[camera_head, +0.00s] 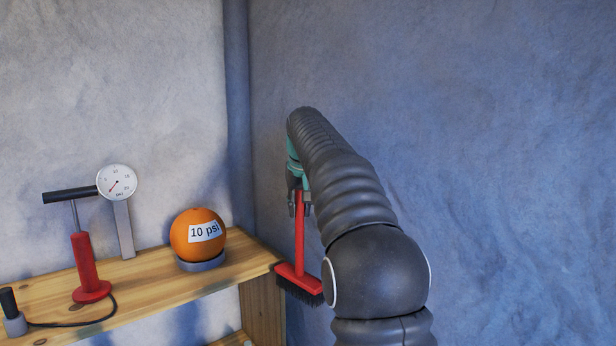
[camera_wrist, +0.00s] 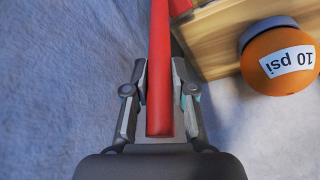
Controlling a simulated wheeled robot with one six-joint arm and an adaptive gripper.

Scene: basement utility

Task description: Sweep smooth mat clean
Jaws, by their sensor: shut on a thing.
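A red brush (camera_head: 300,240) with dark bristles hangs head-down from my gripper (camera_head: 299,198), beside the right end of the wooden shelf. The smooth mat does not show in either view.
A wooden shelf (camera_head: 150,284) on the left holds a red hand pump (camera_head: 84,265), a dial gauge (camera_head: 117,183) and an orange ball (camera_head: 198,236) marked 10 psi on a grey ring. Rough walls stand behind and to the right.

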